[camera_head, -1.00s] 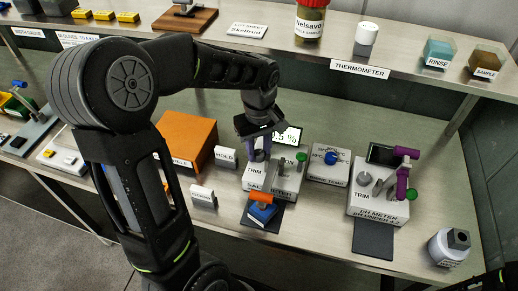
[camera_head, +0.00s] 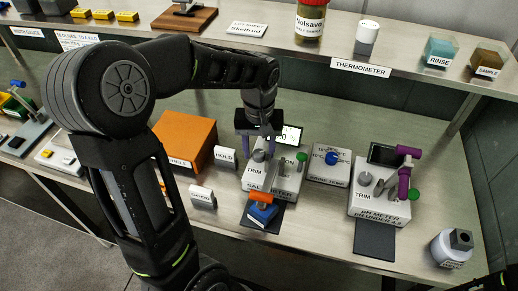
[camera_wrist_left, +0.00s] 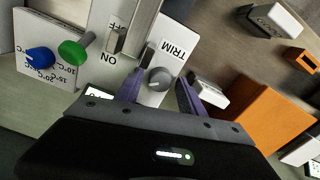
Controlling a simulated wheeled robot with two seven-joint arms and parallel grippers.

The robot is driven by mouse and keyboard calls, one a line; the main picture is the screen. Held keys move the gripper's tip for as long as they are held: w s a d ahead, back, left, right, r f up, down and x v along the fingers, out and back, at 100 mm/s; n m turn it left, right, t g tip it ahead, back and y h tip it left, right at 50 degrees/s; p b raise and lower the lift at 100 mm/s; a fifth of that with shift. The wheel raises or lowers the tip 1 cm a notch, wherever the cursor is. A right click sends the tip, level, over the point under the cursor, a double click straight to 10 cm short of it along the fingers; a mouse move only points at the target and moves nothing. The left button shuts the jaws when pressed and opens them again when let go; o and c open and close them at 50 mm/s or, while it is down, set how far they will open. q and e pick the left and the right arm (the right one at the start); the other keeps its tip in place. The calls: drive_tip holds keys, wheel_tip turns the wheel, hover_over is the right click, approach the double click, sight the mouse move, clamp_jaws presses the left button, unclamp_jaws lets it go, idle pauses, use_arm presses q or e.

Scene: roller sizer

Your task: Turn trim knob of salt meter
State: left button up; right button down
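The salt meter (camera_head: 284,184) is a pale box on the bench with a lit display, partly hidden behind my gripper. Its grey trim knob (camera_head: 259,155) sits at the upper left of its top, near the TRIM label. In the left wrist view the round knob (camera_wrist_left: 158,79) with a pointer line shows beside TRIM. My left gripper (camera_head: 259,143) hangs over the knob. Its two purple fingers are apart, with the knob between and just beyond their tips in the left wrist view (camera_wrist_left: 160,95). Contact is not visible. My right gripper is not in view.
A green knob (camera_head: 302,157) and a metal post stand near the trim knob. An orange-handled blue block (camera_head: 262,212) sits in front. A HOLD block (camera_head: 225,153) and an orange box (camera_head: 186,138) stand left. The pH meter (camera_head: 378,203) is to the right.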

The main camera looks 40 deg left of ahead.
sight(259, 153)
use_arm(q)
drive_tip(key=shift+o, duration=0.3)
drive_tip(key=shift+r, duration=0.1)
wheel_tip(259, 153, up, 8)
drive_tip(key=shift+f+b, duration=0.15)
drive_tip(key=shift+b, duration=0.25)
idle(0.4)
